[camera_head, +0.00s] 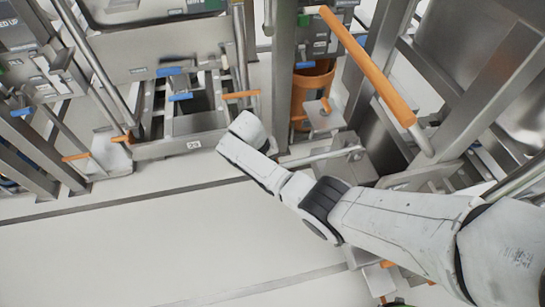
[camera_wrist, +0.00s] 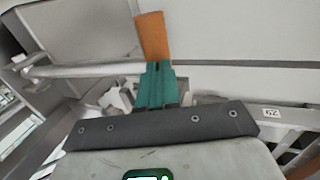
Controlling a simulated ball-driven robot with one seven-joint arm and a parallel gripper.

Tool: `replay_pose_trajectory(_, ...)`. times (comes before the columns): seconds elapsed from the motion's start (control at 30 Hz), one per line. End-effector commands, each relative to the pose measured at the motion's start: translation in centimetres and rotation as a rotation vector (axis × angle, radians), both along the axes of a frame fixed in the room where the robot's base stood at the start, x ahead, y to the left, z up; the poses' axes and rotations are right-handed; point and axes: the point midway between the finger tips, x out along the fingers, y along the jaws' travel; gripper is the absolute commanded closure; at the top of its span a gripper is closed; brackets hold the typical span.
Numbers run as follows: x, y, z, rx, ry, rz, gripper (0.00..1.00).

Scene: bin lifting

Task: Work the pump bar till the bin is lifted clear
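The pump bar is a thin steel rod (camera_head: 325,155) at the middle of the head view. Its left end is hidden behind my arm. In the wrist view the rod (camera_wrist: 85,70) comes in from the left to an orange grip (camera_wrist: 153,37). My gripper's teal fingers (camera_wrist: 158,85) are close together on this grip, which sticks out past their tips. In the head view my wrist covers the fingers. A large steel tub (camera_head: 525,115) stands at the upper right. I cannot tell whether it is the bin, or whether it is raised.
A long orange handle (camera_head: 368,66) slants over the machinery at the upper right. An orange container (camera_head: 312,92) stands behind the frame posts. A numbered low steel rail (camera_head: 160,150) lies left of my wrist. The pale floor (camera_head: 130,245) at lower left is clear.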

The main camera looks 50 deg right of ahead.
Motion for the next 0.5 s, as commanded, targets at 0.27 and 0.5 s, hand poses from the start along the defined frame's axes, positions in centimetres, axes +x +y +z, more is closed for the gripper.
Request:
replay_pose_trajectory(0.27, 1.0, 1.1, 5.8, -0.001, -0.004, 0.010, 1.00)
replay_pose_trajectory(0.5, 1.8, 2.1, 10.1, -0.004, -0.004, 0.010, 1.00)
